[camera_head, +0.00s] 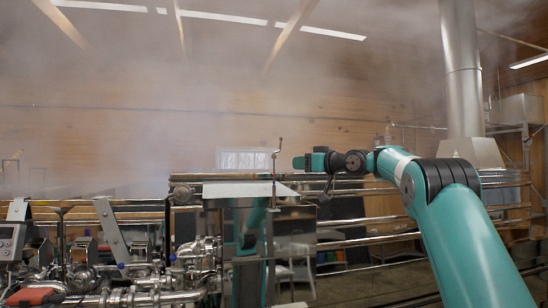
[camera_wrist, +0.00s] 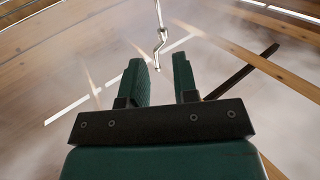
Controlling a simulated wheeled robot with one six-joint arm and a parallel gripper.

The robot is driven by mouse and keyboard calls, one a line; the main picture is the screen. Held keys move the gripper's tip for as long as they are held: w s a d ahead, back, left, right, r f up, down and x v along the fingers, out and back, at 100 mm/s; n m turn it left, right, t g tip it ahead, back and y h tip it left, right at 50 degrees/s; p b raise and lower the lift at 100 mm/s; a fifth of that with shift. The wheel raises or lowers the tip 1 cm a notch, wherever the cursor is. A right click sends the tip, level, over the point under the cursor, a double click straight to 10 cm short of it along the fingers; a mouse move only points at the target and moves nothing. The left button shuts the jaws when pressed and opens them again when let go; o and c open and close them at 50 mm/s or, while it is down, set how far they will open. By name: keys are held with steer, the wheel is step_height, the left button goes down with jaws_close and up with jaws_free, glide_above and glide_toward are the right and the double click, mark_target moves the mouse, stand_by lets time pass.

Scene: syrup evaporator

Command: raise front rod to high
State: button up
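The front rod (camera_head: 274,170) is a thin upright metal rod with a bent, crank-like top, standing at the front edge of the steel pan in the head view. In the wrist view the bent end of a thin metal rod (camera_wrist: 160,40) hangs from the top edge, beyond and between the fingertips. My gripper (camera_head: 298,163) points left, just right of the rod, with a small gap visible. In the wrist view my gripper (camera_wrist: 160,78) has two dark green fingers spread apart with nothing between them. The rod's lower part is partly hard to make out.
A flat steel sheet (camera_head: 236,190) lies left of the rod. Metal rails (camera_head: 365,220) run behind and below my arm. Pipes and valves (camera_head: 195,262) crowd the lower left. A steel flue (camera_head: 461,70) stands at right. Steam blurs the background.

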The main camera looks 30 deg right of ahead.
steer(key=shift+p+x, duration=4.3)
steer(key=shift+x, duration=1.55)
steer(key=shift+c, duration=0.3)
jaws_close()
